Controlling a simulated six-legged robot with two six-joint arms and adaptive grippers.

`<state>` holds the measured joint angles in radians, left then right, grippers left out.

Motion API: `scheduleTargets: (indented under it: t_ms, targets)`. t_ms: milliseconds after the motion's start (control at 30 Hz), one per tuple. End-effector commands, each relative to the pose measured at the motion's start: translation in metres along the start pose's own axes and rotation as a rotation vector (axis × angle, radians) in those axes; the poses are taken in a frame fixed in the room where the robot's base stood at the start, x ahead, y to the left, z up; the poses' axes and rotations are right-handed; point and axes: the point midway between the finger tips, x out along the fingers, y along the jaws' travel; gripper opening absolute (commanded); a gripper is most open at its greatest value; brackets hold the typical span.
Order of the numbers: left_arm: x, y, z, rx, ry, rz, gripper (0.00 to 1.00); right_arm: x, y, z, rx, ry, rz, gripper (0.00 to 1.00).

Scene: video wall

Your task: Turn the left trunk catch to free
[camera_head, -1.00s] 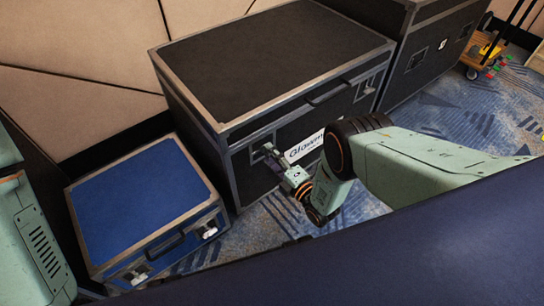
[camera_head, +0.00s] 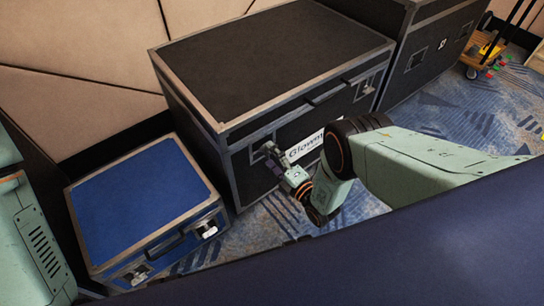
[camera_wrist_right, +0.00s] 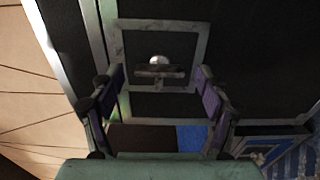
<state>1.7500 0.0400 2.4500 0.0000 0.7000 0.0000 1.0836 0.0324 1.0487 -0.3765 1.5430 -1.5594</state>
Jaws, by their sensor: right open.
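The large black trunk (camera_head: 275,62) with metal edges stands upright in the head view, its front face toward me. Its left catch shows in the right wrist view as a small bar with a pale round knob (camera_wrist_right: 160,64), inside a square metal frame (camera_wrist_right: 122,47). The bar looks roughly horizontal there. My right gripper (camera_head: 272,153) is at the left part of the trunk's front and hides most of that catch in the head view. In the wrist view the right gripper (camera_wrist_right: 159,82) is open, a finger on each side of the catch, with no visible grip on it. My left gripper is not in view.
A lower blue case (camera_head: 140,200) stands left of the trunk. Another black case (camera_head: 425,62) stands to its right, with a yellow trolley (camera_head: 487,52) beyond. Blue patterned carpet (camera_head: 440,115) is clear in front. A panelled wall (camera_head: 75,105) is behind.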

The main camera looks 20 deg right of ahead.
Motion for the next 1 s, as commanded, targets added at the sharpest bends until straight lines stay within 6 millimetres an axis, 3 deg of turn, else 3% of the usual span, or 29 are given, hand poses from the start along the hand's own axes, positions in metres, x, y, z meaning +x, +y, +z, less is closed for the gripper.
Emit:
scheduleTargets:
  t_ms: [267,700,1000]
  targets:
    - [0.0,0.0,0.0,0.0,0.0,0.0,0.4,-0.011,-0.001,0.0,0.001,0.0,-0.003,0.75]
    - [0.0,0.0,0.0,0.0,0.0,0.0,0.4,-0.095,-0.001,0.0,0.001,-0.002,-0.003,0.75]
    - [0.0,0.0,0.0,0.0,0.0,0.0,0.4,-0.12,0.0,0.0,0.0,0.0,0.0,0.75]
